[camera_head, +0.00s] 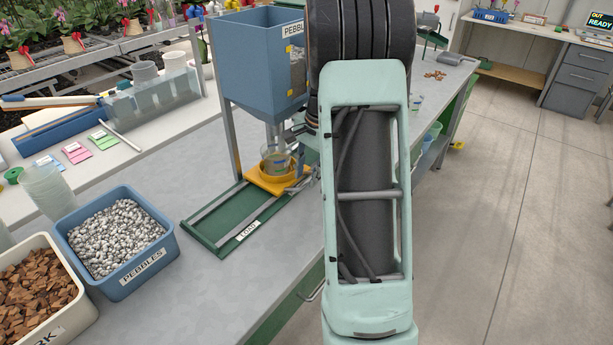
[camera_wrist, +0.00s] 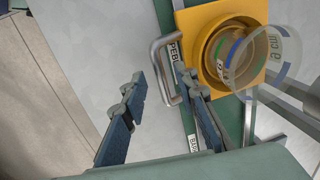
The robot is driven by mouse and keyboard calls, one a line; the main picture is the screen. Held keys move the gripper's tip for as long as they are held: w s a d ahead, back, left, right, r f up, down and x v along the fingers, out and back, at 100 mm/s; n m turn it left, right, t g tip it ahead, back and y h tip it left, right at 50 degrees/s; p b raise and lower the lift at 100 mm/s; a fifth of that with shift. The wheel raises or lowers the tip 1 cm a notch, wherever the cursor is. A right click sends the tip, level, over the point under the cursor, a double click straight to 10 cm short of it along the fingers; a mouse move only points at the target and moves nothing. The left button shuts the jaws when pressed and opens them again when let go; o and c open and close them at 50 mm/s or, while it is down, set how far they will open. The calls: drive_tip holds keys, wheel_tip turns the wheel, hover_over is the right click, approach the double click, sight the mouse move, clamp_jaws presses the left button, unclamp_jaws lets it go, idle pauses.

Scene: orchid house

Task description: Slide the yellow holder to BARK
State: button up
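The yellow holder (camera_head: 262,184) sits on the green track (camera_head: 196,222), under the blue PEBBLES hopper (camera_head: 245,60). A clear cup (camera_head: 272,163) stands in its ring. In the wrist view the holder (camera_wrist: 192,22) is at the upper right, with the cup (camera_wrist: 282,62) in it and a metal handle (camera_wrist: 157,52) on its left side. My gripper (camera_wrist: 159,80) is open, with the handle between its fingertips, nearer the right finger. No firm grip shows. A PEBBLES label (camera_wrist: 175,52), partly hidden, is beside the holder. A BARK label (camera_wrist: 193,143) is lower down, partly hidden by my finger.
The LOAD end label (camera_head: 248,231) is on the track's near end. A blue bin of pebbles (camera_head: 168,232) and a white bin of bark (camera_head: 88,318) stand at the left. My arm hides the track beyond the hopper.

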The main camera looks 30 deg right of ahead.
wheel_tip(320, 180, up, 11)
drive_tip(key=s, duration=0.1)
drive_tip(key=shift+s+d, duration=0.35)
drive_tip(key=shift+s, duration=0.05)
drive_tip(key=shift+f, duration=0.2)
